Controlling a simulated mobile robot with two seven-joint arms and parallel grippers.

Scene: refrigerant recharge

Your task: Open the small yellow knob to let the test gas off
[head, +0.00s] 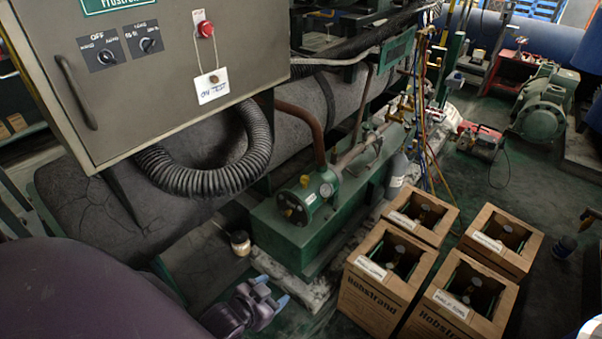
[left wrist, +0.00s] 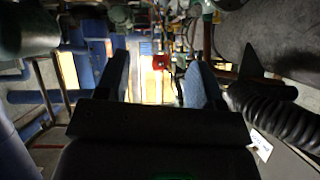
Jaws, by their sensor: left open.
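My left gripper (head: 272,290) is low in the head view, in front of the green pump unit (head: 300,220), with its two pale blue fingertips apart and nothing between them. In the left wrist view its fingers (left wrist: 160,82) stand wide apart, with a small red part (left wrist: 160,62) and bright pipework seen beyond the gap. Thin yellow, red and blue hoses (head: 424,115) hang by the pipework, well behind and to the right of the gripper. My right gripper does not show clearly.
Several open cartons (head: 375,285) stand on the floor at right of centre. A grey control cabinet (head: 150,75) with a thick black corrugated hose (head: 205,180) fills the upper left. A small jar (head: 240,243) stands near the gripper. A green motor (head: 543,105) stands at the back right.

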